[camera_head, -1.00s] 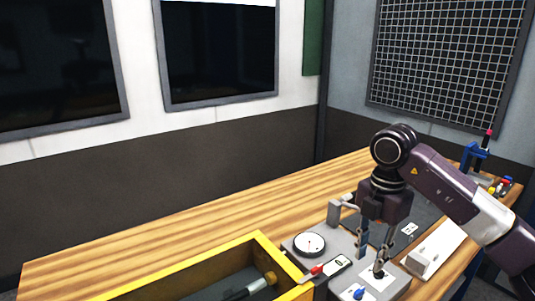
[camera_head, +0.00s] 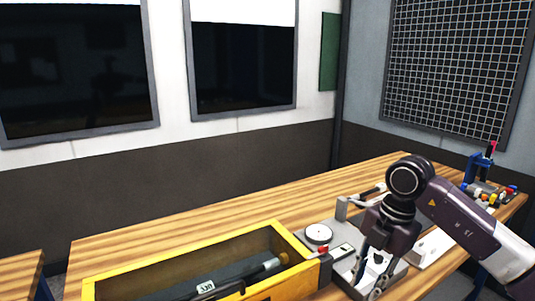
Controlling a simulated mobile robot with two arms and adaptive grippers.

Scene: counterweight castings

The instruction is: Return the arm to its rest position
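My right arm comes in from the right edge and its dark gripper (camera_head: 367,287) points down at the lower right of the head view. Its two fingers stand apart, with no object visible held between them. The gripper is in front of a grey fixture (camera_head: 345,262) on the wooden bench and hides part of it. I cannot tell whether the fingertips touch the fixture. My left arm and gripper are not in view.
A yellow-rimmed box (camera_head: 215,243) with a long dark tool (camera_head: 245,281) stands left of the fixture. A round dial (camera_head: 318,233) sits on the fixture. A blue stand (camera_head: 478,167) with small coloured parts is at the far right. The bench's back left (camera_head: 150,240) is clear.

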